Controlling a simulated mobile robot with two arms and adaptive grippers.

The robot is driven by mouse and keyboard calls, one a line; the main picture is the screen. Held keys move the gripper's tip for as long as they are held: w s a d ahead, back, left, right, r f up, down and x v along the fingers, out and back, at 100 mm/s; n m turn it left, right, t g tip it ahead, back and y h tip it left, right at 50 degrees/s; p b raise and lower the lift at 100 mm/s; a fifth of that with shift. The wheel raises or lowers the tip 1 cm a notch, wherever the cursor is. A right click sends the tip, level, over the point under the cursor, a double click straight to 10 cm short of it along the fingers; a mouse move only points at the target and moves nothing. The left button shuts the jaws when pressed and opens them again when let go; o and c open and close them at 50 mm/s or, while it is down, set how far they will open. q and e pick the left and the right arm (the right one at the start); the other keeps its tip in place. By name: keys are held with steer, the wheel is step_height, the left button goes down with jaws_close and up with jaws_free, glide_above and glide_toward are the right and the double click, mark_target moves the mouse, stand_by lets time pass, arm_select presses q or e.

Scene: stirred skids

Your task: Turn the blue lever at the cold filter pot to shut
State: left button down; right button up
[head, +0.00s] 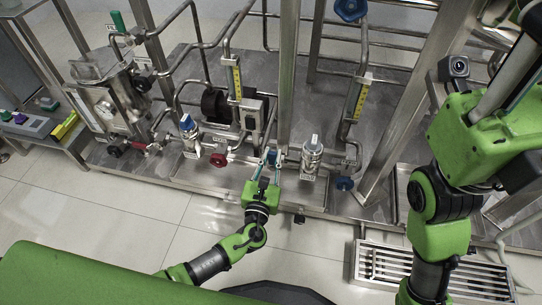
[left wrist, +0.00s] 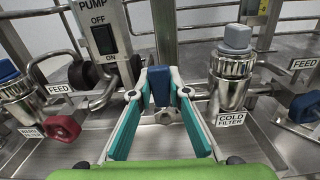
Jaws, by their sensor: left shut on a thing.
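The cold filter pot (head: 312,158) is a steel cylinder with a grey-blue cap, right of my left gripper in the head view. In the left wrist view the pot (left wrist: 232,80) stands at the right above a label reading COLD FILTER. A blue lever (left wrist: 159,84) stands roughly upright on a small steel valve left of the pot; it also shows small in the head view (head: 271,157). My left gripper (head: 266,165) is shut on this lever, with its teal fingers (left wrist: 160,98) on either side. My right arm shows at the right, but its gripper is not visible.
Another pot (head: 189,138) with a blue cap and a red knob (head: 219,160) stand to the left. A dark blue knob (head: 345,184) is at the right. A pump switch box (left wrist: 104,35) and steel pipes rise behind. Tiled floor lies in front of the skid.

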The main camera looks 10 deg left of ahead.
arm_select(q)
steer(key=shift+d+r, duration=0.1)
steer(key=shift+d, duration=0.25)
steer(key=c, duration=1.9)
jaws_free()
steer(key=shift+d, duration=0.1)
steer(key=shift+a+r, duration=0.2)
steer(key=shift+r, duration=0.25)
step_height(320, 180, up, 9)
steer(key=shift+d, duration=0.1)
